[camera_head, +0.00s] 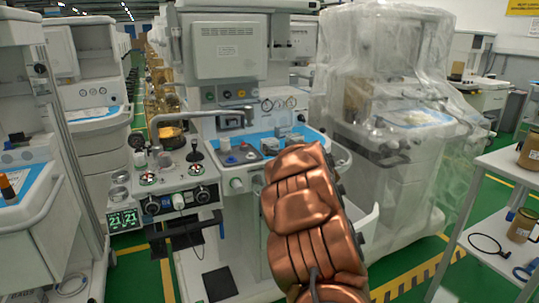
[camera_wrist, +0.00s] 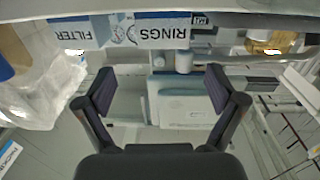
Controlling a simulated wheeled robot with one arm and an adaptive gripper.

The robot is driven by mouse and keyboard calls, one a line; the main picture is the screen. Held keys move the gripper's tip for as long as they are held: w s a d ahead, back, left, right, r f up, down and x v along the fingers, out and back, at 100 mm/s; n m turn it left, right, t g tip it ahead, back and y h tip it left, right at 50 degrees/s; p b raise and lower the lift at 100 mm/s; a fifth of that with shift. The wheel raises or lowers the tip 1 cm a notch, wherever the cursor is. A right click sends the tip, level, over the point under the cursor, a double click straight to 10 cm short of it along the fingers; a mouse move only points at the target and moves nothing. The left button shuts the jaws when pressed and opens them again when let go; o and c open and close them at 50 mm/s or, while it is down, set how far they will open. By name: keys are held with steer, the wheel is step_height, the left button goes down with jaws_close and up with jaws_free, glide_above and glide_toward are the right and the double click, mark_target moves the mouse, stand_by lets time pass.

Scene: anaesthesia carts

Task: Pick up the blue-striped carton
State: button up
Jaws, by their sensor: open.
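My gripper (camera_wrist: 160,89) is open, its two dark pads wide apart with nothing between them. In the wrist view, a white and blue printed band (camera_wrist: 130,31) reading FILTER and RINGS crosses the top, beyond the fingertips. It may be the carton's face, but I cannot tell how many boxes it covers. In the head view, small boxes (camera_head: 270,146) stand on the blue-topped work surface of the middle cart (camera_head: 237,157). They are too small to tell which is blue-striped. My copper arm covers the right part of that surface and hides the gripper there.
A cart under clear plastic (camera_head: 388,100) stands to the right. A white shelf unit (camera_head: 487,205) with brown jars is at the right edge. Another cart (camera_head: 32,225) stands at the left. A control panel (camera_head: 165,195) juts from the middle cart. Green floor shows between them.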

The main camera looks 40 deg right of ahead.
mark_target(272, 143)
steer(key=shift+w+d+f, duration=0.15)
steer(key=shift+w+f, duration=0.05)
steer(key=shift+f, duration=0.05)
steer(key=shift+x, duration=1.2)
steer(key=shift+a+f+b+x, duration=0.1)
steer(key=shift+f+b+x, duration=0.1)
steer(key=shift+x, duration=0.6)
steer(key=shift+a+f+b+x, duration=0.1)
steer(key=shift+b+x, duration=0.1)
steer(key=shift+x, duration=1.65)
steer(key=shift+r, duration=0.15)
steer(key=shift+c, duration=0.4)
steer(key=c, duration=1.2)
